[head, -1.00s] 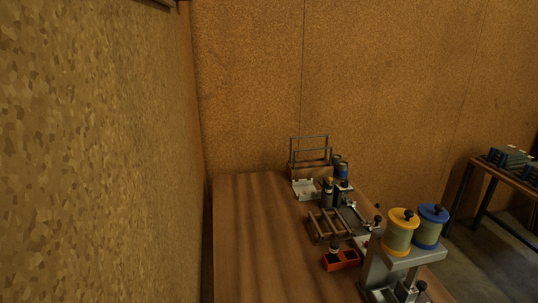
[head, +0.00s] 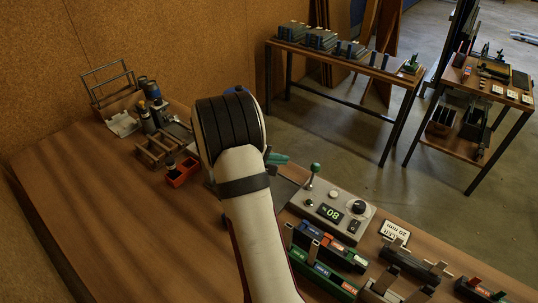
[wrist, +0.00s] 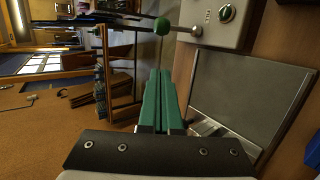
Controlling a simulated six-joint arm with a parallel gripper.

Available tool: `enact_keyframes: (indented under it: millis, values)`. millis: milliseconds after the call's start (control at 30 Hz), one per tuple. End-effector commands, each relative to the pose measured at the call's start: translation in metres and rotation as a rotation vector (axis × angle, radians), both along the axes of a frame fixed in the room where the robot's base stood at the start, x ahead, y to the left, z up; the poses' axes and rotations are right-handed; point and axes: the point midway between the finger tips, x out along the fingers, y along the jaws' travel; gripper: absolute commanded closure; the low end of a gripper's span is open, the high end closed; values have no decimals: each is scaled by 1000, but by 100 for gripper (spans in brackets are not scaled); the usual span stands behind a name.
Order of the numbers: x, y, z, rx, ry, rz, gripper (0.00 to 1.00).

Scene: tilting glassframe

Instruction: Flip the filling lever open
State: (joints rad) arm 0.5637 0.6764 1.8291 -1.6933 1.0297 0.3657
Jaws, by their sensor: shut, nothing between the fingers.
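A lever with a green ball knob (head: 315,167) stands up from a grey control box (head: 330,212) with a lit display and a black dial. In the wrist view the green knob (wrist: 161,26) and its thin rod show beyond my fingertips, with the box (wrist: 222,15) at the top right. My gripper (head: 279,158) has green fingers and is left of the lever in the head view. In the wrist view its fingers (wrist: 159,72) are shut together and empty, apart from the knob. My arm hides most of the filling stand.
A grey plate (wrist: 240,100) lies close to my fingers in the wrist view. An orange-red bin (head: 183,172) and a wooden rack (head: 160,148) are left of my arm. Colored holders (head: 322,262) stand in front of the box. The table's left part is clear.

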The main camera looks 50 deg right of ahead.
Motion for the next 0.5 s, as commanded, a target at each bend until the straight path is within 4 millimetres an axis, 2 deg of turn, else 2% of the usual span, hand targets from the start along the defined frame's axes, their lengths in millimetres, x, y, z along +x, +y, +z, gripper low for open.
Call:
enact_keyframes:
  millis: [200, 300, 500]
  values:
    - [-9, -38, -28, 1, 0, -2, 100]
    - [-24, -45, -33, 2, 2, -3, 100]
    - [-39, -54, -40, 1, 0, -2, 100]
